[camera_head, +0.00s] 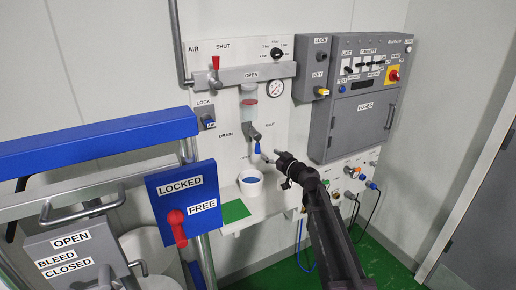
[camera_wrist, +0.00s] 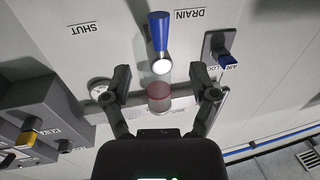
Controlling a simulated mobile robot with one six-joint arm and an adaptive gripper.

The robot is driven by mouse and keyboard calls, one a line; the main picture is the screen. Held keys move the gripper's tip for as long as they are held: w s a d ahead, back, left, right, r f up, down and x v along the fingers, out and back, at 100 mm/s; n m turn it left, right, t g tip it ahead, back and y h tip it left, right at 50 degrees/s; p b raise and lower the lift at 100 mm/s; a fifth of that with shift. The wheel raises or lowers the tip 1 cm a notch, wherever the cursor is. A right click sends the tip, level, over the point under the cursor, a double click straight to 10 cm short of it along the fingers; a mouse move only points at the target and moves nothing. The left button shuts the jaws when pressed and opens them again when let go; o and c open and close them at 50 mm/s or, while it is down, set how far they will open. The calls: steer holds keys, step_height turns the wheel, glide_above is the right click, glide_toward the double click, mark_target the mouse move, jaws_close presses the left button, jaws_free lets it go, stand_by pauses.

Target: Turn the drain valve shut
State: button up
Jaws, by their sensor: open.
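The drain valve handle (camera_head: 257,148) is blue and hangs downward from a grey valve body (camera_head: 252,131). The DRAIN label (camera_head: 226,135) is to its left and a SHUT label (camera_head: 268,126) to its upper right. In the wrist view, which looks upside down, the blue handle (camera_wrist: 159,32) is at top centre, its pale round end toward the fingers. My gripper (camera_head: 270,156) is just right of and below the handle in the head view. I cannot tell the depth gap.
A clear bowl with red content (camera_head: 248,106) is above the valve, and a white cup (camera_head: 250,184) stands below it on a shelf. A red air lever (camera_head: 215,63) is upper left. A grey key box (camera_head: 315,70) and fuse cabinet (camera_head: 365,100) stand to the right.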

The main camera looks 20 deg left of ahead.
mark_target(260, 148)
steer(key=x, duration=0.7)
steer(key=shift+w+a, duration=0.25)
steer(key=shift+a, duration=0.1)
jaws_close()
